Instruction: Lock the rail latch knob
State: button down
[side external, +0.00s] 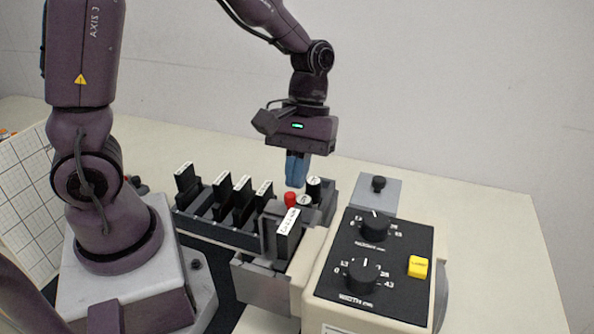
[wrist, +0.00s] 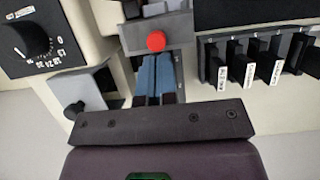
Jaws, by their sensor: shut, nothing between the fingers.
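My gripper (side external: 295,183) points down with its blue fingers together and empty, just above the back of the small grey holder. In the wrist view the fingertips (wrist: 156,60) are near a red knob (wrist: 156,41), which also shows in the side view (side external: 290,199); I cannot tell whether they touch. A black knob (side external: 378,184) stands on a grey block (side external: 385,200) to the right of my gripper; it also shows in the wrist view (wrist: 74,110). No label shows which of these is the rail latch knob.
A cream machine (side external: 325,245) with two black dials (side external: 374,226) and a yellow button (side external: 418,266) stands front right. A rack (side external: 222,232) of several labelled black cartridges (side external: 242,200) is on the left. The table's right side (side external: 500,250) is clear.

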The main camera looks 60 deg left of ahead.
jog(key=shift+s+d, duration=0.85)
jog(key=shift+d, duration=0.05)
jog(key=shift+w+a, duration=0.1)
jog(key=shift+w+a, duration=1.35)
jog(key=v, duration=1)
jog(key=shift+r, duration=0.1)
